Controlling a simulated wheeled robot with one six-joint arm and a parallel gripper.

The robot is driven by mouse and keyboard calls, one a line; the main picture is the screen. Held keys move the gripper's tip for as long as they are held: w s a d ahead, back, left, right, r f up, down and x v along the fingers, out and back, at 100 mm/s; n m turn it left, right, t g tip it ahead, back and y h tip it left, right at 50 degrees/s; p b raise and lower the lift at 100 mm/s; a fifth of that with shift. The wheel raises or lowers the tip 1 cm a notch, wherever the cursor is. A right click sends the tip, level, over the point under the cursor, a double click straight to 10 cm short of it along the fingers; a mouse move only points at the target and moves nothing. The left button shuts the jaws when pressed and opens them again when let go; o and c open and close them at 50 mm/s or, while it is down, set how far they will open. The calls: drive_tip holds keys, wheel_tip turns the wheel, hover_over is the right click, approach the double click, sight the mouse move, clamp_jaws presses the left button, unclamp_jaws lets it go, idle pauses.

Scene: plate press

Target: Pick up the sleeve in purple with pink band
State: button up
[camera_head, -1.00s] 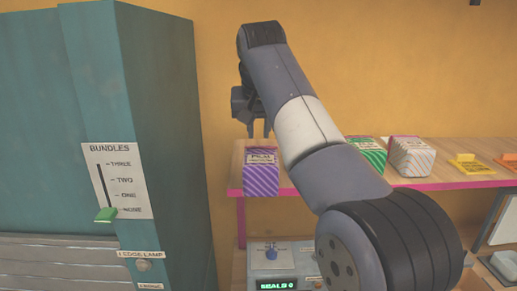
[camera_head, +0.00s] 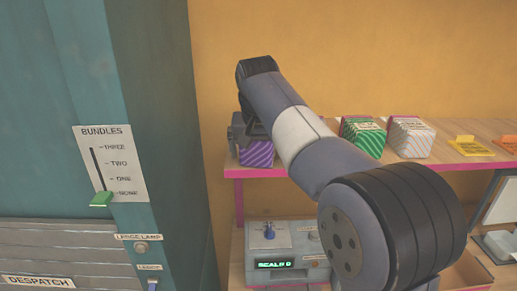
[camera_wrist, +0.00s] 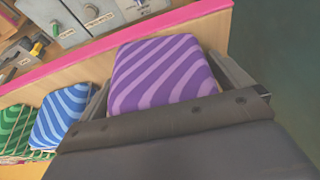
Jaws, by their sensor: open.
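The purple sleeve (camera_head: 258,155) with paler wavy stripes sits near the left end of the shelf, partly hidden by my gripper (camera_head: 246,130). In the wrist view the sleeve (camera_wrist: 165,75) fills the space between my two fingers, one along each side. My gripper is open around it, and I cannot tell whether either finger touches it. The sleeve still rests on the shelf. No separate pink band can be made out; the stripes look lilac.
The shelf (camera_head: 300,172) has a pink front edge. A blue striped sleeve (camera_wrist: 62,115) stands close beside the purple one, then a green one (camera_head: 362,135) and a white one (camera_head: 410,137). A teal cabinet (camera_head: 170,120) stands at left. A control box (camera_head: 285,255) sits below.

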drive_tip(key=shift+s+a+r, duration=0.2)
drive_tip(key=shift+s, duration=0.05)
drive_tip(key=shift+s+d+r, duration=0.15)
drive_tip(key=shift+s+r, duration=0.15)
drive_tip(key=shift+s, duration=0.25)
drive_tip(key=shift+w+f, duration=0.1)
drive_tip(key=shift+w, duration=0.25)
drive_tip(key=shift+c, duration=0.7)
drive_tip(key=shift+s, duration=0.2)
drive_tip(key=c, duration=0.5)
drive_tip(key=shift+w, duration=0.1)
drive_tip(key=c, duration=0.6)
